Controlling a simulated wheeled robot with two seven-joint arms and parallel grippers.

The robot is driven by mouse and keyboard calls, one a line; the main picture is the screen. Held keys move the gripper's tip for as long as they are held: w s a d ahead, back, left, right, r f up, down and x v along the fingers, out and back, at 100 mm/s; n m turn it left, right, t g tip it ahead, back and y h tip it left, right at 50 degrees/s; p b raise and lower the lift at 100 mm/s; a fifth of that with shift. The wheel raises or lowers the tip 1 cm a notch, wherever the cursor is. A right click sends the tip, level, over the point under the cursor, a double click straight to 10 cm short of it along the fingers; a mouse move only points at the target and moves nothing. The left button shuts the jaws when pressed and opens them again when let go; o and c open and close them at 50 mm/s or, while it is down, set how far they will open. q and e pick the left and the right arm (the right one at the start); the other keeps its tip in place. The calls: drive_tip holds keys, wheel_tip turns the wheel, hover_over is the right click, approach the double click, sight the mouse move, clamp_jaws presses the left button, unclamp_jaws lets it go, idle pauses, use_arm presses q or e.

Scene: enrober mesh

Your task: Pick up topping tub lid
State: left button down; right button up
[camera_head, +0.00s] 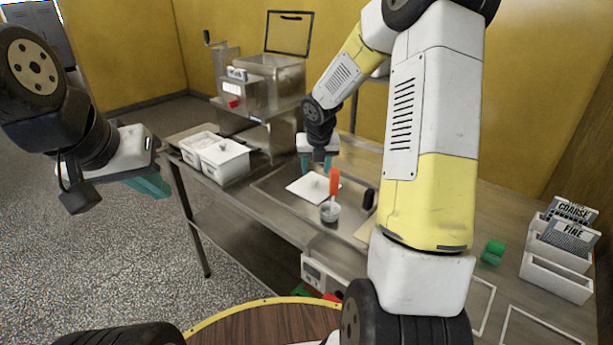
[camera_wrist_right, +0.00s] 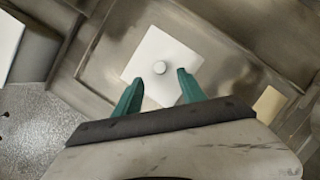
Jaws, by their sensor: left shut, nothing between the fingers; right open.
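A flat white square lid with a small round knob lies in the shallow metal tray on the bench. The lid (camera_head: 304,190) is in the middle of the head view and the lid (camera_wrist_right: 150,52) is ahead of the fingers in the right wrist view. My right gripper (camera_head: 318,168) is above the lid, open, its teal fingertips (camera_wrist_right: 160,77) on either side of the knob's line in the picture. I cannot tell whether they touch the lid. My left gripper (camera_head: 150,187) is shut and empty, off the bench at the left.
Two white tubs (camera_head: 225,167) stand left of the metal tray (camera_head: 262,187). An orange-handled tool in a small cup (camera_head: 331,212) stands close to the lid's right. A steel machine (camera_head: 270,80) is behind. White bins with COARSE and FINE cards (camera_head: 555,275) and a green object (camera_head: 493,251) are at right.

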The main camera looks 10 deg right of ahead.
sight(314, 179)
drive_tip(key=x, duration=0.6)
drive_tip(key=shift+w, duration=0.15)
drive_tip(key=shift+r, duration=0.1)
clamp_jaws()
